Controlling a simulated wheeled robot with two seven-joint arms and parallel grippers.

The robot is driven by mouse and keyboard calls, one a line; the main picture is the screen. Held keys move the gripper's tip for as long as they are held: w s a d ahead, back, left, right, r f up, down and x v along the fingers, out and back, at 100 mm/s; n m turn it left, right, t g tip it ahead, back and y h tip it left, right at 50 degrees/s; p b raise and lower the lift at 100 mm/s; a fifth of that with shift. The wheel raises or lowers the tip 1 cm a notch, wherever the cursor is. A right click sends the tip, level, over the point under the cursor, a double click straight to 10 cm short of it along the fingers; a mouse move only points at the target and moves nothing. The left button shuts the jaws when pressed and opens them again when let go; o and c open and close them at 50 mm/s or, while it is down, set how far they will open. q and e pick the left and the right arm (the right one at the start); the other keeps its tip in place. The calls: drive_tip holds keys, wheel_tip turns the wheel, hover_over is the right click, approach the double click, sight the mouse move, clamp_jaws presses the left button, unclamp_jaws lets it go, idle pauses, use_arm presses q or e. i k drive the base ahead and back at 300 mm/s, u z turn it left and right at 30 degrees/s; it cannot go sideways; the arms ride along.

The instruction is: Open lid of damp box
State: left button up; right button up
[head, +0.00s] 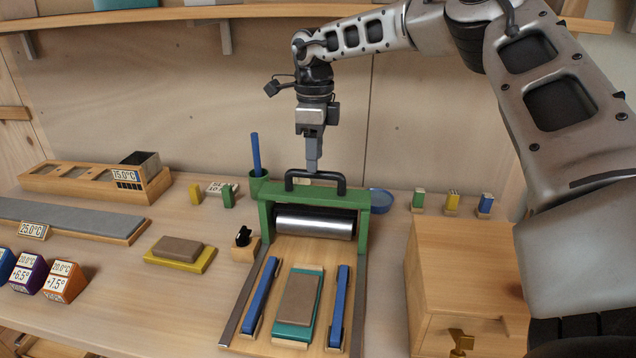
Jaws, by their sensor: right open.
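A closed wooden box (465,265) stands at the lower right and could be the damp box, but no label on it names it. A flat wooden piece juts from its front, with a brass fitting (461,341) beside it. My right gripper (312,166) points down, empty, just above or behind the black handle (316,181) of a green roller press. I cannot tell whether it touches the handle. It is well to the left of the wooden box and behind it. My left gripper is out of view.
The green press (264,215) has a steel roller, with blue bars and a brown block on its board. A long wooden box (72,181) labelled 15.0°C stands left. Small coloured blocks stand behind the right box. A shelf (160,14) runs above.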

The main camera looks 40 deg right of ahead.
sight(468, 268)
drive_tip(key=k, duration=2)
